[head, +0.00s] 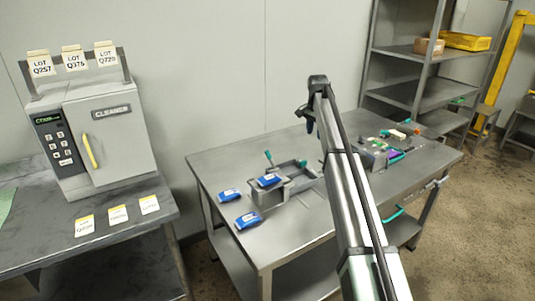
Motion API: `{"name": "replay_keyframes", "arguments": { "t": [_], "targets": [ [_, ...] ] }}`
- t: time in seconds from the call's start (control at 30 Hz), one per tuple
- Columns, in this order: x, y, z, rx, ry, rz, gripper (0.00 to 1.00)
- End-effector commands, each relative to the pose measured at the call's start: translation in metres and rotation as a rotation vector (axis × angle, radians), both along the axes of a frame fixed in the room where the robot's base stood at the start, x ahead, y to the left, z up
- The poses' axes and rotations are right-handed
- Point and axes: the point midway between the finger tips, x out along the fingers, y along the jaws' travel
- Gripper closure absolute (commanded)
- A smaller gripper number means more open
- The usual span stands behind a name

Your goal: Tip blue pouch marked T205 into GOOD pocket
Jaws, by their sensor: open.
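Several blue pouches with white labels are on the middle table. One pouch (230,195) lies at the left edge, another pouch (248,219) lies nearer the front, and a third pouch (270,180) rests at the left end of a grey compartmented tray (300,184). The labels are too small to read, so I cannot tell which is T205. No GOOD marking is legible on the tray. My gripper (308,124) is small in view, open, and hangs above the back of the table, beyond the tray and apart from the pouches.
A teal-handled tool (268,158) stands at the tray's back left. A second bin (372,160) with mixed items sits at the table's right. A cleaner machine (108,133) with lot cards stands on the left bench. Shelving (405,92) is at the back right. The table's front middle is bare.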

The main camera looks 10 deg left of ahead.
Motion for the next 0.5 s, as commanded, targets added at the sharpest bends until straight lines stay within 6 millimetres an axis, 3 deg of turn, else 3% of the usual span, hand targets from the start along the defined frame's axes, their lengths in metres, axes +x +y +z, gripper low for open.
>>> {"name": "replay_keyframes", "arguments": {
  "t": [0.03,0.2,0.3,0.5],
  "targets": [
    [-0.01,0.034,0.01,0.013,0.023,-0.026,0.57],
    [-0.047,0.116,0.035,0.038,0.1,-0.136,0.57],
    [-0.065,0.148,0.046,0.042,0.131,-0.183,0.57],
    [-0.084,0.176,0.055,0.04,0.163,-0.233,0.57]
  ]
}}
